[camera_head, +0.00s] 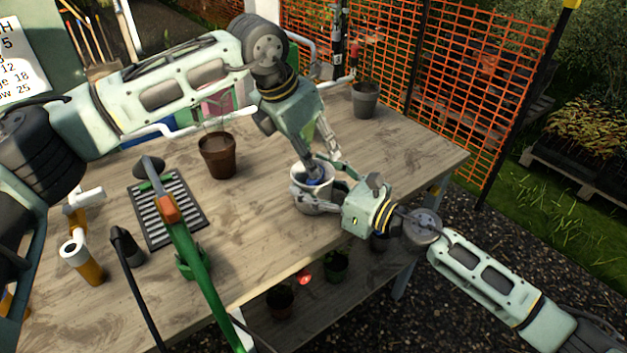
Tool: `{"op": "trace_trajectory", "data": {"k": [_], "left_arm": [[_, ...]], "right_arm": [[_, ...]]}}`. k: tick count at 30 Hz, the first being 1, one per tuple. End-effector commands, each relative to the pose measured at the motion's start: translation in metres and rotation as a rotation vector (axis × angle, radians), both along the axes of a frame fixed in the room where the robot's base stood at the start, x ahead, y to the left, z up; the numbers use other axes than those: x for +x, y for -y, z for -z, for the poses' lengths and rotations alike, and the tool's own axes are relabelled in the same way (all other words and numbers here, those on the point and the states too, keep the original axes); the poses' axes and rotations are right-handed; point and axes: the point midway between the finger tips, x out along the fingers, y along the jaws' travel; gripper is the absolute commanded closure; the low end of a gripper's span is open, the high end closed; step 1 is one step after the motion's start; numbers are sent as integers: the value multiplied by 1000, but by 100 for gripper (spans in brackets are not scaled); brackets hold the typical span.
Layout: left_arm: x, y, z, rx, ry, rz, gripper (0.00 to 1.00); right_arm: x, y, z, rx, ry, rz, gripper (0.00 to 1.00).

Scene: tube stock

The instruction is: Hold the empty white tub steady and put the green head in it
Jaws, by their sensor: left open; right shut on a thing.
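The white tub (300,200) stands on the wooden table near its front right edge. My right gripper (331,193) reaches in from the right and is shut on the tub's right side. My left gripper (322,168) points down at the tub's mouth, open, its fingertips at or just inside the rim. A small blue patch (317,182) shows in the tub's mouth between the fingers; what it belongs to is hard to tell. I cannot make out a green head for certain; the fingers and rim hide most of the tub's inside.
A brown pot (217,158) and a grey pot (365,101) with plants stand on the table (262,250). Table around the brown pot is mostly clear. Orange mesh (470,70) stands behind.

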Motion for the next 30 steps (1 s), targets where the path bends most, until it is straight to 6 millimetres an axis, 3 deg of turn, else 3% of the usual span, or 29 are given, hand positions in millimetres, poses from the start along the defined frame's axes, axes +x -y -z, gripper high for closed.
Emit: {"op": "trace_trajectory", "data": {"k": [15,21,29,30], "left_arm": [[-21,-31,-91,-1,3,-1,59],[-25,-34,-102,-1,1,0,59],[-25,-35,-103,-1,1,0,59],[-25,-35,-103,-1,1,0,59]], "right_arm": [[0,0,1,-1,0,1,62],[0,0,1,-1,0,0,62],[0,0,1,-1,-1,0,62],[0,0,1,-1,-1,0,32]]}}
